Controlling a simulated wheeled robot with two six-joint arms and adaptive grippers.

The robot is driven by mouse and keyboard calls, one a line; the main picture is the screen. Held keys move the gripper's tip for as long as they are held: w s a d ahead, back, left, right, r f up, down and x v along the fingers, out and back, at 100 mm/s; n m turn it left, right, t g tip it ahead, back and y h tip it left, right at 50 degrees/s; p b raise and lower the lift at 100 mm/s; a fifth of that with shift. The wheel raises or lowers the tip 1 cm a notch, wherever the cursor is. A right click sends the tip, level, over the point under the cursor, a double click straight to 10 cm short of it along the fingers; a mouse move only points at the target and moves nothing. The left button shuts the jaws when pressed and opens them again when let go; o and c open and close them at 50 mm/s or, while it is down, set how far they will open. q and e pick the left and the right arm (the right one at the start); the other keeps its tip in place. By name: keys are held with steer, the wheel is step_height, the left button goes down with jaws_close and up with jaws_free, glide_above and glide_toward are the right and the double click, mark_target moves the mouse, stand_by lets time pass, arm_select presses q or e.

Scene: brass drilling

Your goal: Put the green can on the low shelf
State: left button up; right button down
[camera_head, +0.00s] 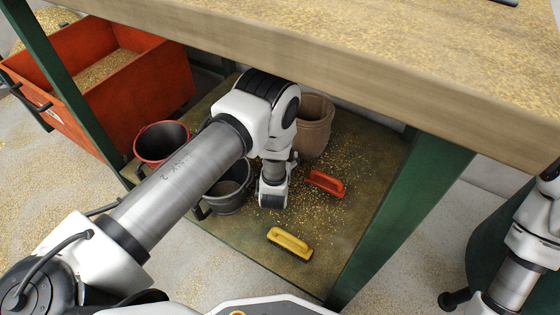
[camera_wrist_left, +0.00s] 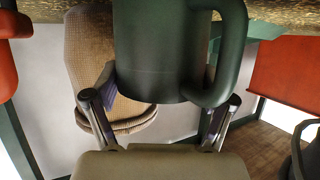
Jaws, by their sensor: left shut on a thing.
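The green can (camera_wrist_left: 165,50) fills the upper middle of the left wrist view, which shows the scene upside down. Its handle (camera_wrist_left: 232,55) is on the right there. My left gripper (camera_wrist_left: 160,105) is shut on the can, one finger on each side. In the head view my left arm reaches under the tabletop, over the low shelf (camera_head: 375,165). The can and fingertips are hidden behind the arm there. The can's base is cut off by the frame edge, so I cannot tell whether it touches the shelf. My right gripper is out of view.
A woven basket (camera_head: 313,125), a red-orange brush (camera_head: 325,183), a yellow brush (camera_head: 290,243), a dark grey bucket (camera_head: 230,190) and a red bucket (camera_head: 160,143) stand on the shelf. A green post (camera_head: 400,215) and the thick tabletop (camera_head: 400,85) bound the space. Bare shelf shows at right.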

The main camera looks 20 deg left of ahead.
arm_select(q)
steer(key=shift+r, duration=0.15)
steer(key=o, duration=1.3)
steer(key=shift+f, duration=0.2)
steer(key=shift+c, duration=0.2)
steer(key=shift+r, duration=0.2)
steer(key=p+v, duration=0.4)
steer(key=v, duration=0.3)
steer(key=shift+s, duration=0.25)
steer(key=shift+r, duration=0.1)
